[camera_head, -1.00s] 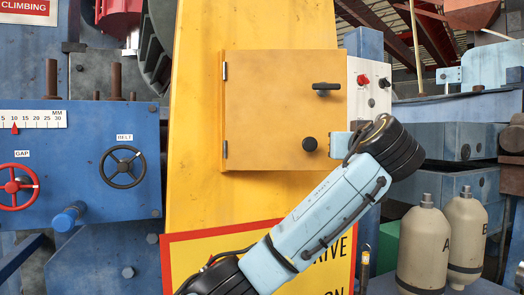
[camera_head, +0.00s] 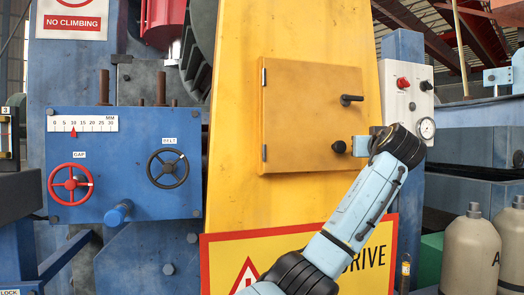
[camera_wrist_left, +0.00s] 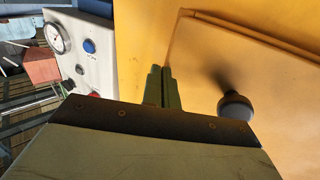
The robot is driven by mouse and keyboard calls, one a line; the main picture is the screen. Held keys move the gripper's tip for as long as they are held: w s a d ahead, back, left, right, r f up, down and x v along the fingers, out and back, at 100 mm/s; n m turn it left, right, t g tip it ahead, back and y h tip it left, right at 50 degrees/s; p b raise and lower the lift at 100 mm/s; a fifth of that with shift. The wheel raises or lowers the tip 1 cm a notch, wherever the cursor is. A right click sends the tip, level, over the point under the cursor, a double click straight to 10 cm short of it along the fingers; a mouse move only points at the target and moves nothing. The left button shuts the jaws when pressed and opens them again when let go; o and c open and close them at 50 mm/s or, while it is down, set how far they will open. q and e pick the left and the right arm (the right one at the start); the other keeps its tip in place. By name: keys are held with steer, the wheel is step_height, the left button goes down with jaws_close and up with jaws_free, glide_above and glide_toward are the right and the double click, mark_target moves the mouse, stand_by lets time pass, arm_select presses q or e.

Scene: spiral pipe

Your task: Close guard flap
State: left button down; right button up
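The guard flap (camera_head: 310,120) is an orange-yellow square door on the yellow housing, with hinges on its left edge. It lies flat or nearly flat against the housing; I cannot tell if it is fully shut. A black lever handle (camera_head: 350,99) sits at its upper right and a round black knob (camera_head: 338,147) at its lower right. My left gripper (camera_head: 360,146) is at the flap's right edge, just right of the knob. In the left wrist view its fingers (camera_wrist_left: 162,88) are together with nothing visible between them, beside the knob (camera_wrist_left: 236,106). My right gripper is out of view.
A white control panel (camera_head: 403,92) with a red button and gauge stands right behind my left wrist. A blue panel (camera_head: 125,140) with red and black handwheels is at left. A warning sign (camera_head: 225,265) is below the flap. Tan bottles (camera_head: 470,255) stand lower right.

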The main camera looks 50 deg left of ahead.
arm_select(q)
steer(key=shift+s+a+r, duration=0.1)
steer(key=shift+a+r, duration=0.15)
steer(key=shift+r, duration=0.15)
steer(key=shift+d, duration=0.1)
